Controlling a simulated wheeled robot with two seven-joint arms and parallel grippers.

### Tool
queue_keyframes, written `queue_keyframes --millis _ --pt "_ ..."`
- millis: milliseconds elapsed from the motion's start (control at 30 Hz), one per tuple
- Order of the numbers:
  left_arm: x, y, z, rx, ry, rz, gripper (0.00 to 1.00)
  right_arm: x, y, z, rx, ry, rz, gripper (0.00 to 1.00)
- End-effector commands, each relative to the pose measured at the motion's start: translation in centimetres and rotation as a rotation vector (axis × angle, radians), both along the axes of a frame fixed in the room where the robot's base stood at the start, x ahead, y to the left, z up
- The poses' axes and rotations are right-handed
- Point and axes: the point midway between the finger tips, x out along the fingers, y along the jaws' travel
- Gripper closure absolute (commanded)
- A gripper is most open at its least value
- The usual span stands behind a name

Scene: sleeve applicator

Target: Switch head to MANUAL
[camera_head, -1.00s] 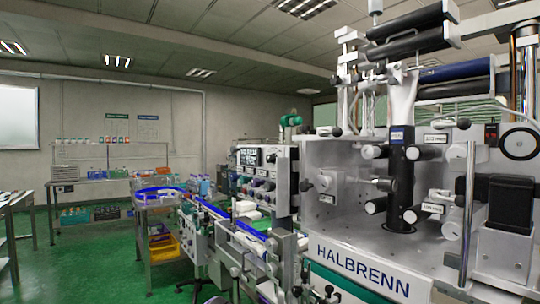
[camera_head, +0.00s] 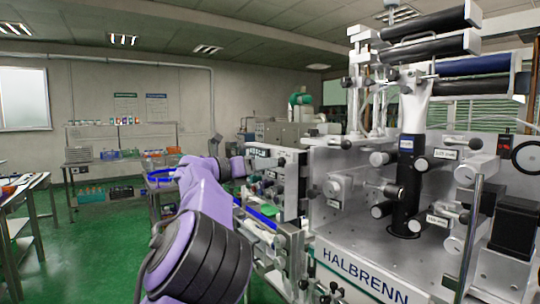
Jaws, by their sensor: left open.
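The applicator's control panel (camera_head: 290,186), with a small dark display (camera_head: 258,152) and rows of knobs, stands left of the white machine face. My left arm reaches in from the bottom, and its left gripper (camera_head: 250,168) is at the panel's left side, small and partly hidden by my wrist. The gripper is open with nothing visible in it. I cannot tell whether it touches a knob. The arm overlaps the panel's left edge, and the knob labels and the head switch's setting are too small to read. My right gripper is out of view.
The large HALBRENN machine (camera_head: 345,262) fills the right side, with rollers and a dark column (camera_head: 407,195) projecting from its face. A conveyor (camera_head: 262,216) runs below the panel. A shelf rack (camera_head: 120,150) stands at the back left. Green floor (camera_head: 100,245) is open at left.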

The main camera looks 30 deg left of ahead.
Motion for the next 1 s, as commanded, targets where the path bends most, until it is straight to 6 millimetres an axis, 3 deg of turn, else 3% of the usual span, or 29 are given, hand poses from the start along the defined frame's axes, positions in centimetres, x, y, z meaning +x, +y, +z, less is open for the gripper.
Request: queue_keyframes --millis 33,200,467,633,1000 --pt "0.8 -0.4 0.5 -0.001 0.002 -0.002 0.47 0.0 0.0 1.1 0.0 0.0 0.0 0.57" --pt "2.5 -1.0 0.1 -0.003 0.001 0.0 0.47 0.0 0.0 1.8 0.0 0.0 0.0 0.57" --pt "2.7 -1.1 -0.1 -0.004 0.0 -0.001 0.47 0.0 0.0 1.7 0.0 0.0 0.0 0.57" --pt "2.6 -1.1 -0.1 -0.004 0.001 0.0 1.0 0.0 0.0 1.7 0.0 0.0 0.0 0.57" --pt "2.6 -1.0 -0.2 -0.044 0.016 0.001 1.0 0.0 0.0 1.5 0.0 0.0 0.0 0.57"
